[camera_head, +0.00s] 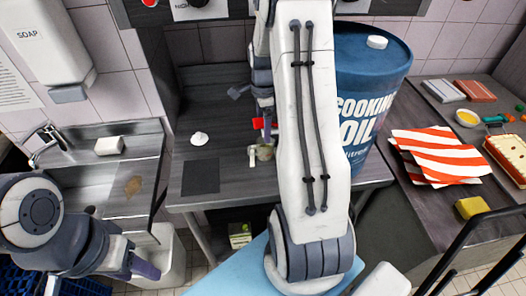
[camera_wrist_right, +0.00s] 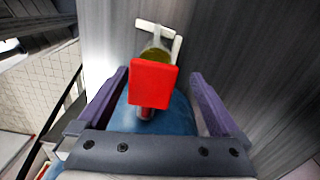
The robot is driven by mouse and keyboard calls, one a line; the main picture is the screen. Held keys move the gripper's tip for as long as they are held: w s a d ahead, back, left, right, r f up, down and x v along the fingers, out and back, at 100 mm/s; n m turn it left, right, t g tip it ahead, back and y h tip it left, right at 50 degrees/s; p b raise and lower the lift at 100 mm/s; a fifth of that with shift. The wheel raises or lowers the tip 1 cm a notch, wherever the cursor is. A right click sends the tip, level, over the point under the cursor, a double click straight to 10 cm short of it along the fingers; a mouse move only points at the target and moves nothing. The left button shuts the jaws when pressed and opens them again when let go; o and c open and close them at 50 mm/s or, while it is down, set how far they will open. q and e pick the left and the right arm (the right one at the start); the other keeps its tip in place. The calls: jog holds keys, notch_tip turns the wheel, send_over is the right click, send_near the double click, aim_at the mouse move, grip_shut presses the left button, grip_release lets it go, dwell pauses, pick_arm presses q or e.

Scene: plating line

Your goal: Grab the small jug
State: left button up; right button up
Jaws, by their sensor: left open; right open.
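A small vessel with a yellowish inside, which looks like the small jug (camera_head: 264,153), stands on the dark counter, left of my right arm. In the right wrist view the jug (camera_wrist_right: 158,46) shows pale parts at its top and right; a red block (camera_wrist_right: 153,80) hides its near side. My right gripper (camera_head: 254,98) is open and empty, with the red block between its fingers in that view; I cannot tell whether they touch it. My left gripper (camera_head: 140,266) is open over the sink side, far from the jug, and only partly visible.
A large blue cooking oil drum (camera_head: 374,75) stands right of my right arm, which partly covers it. A white lump (camera_head: 199,139) and a dark square (camera_head: 201,178) lie left of the jug. Striped cloths (camera_head: 440,155) and a yellow sponge (camera_head: 471,207) lie on the right counter.

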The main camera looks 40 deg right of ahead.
aim_at(260, 150)
jog(key=f, duration=0.1)
jog(key=f+p, duration=0.1)
jog(key=f, duration=0.1)
jog(key=f+p, duration=0.1)
jog(key=shift+s+a+f, duration=0.25)
jog(key=shift+s+a, duration=0.05)
jog(key=shift+s, duration=0.05)
jog(key=shift+f, duration=0.55)
grip_shut()
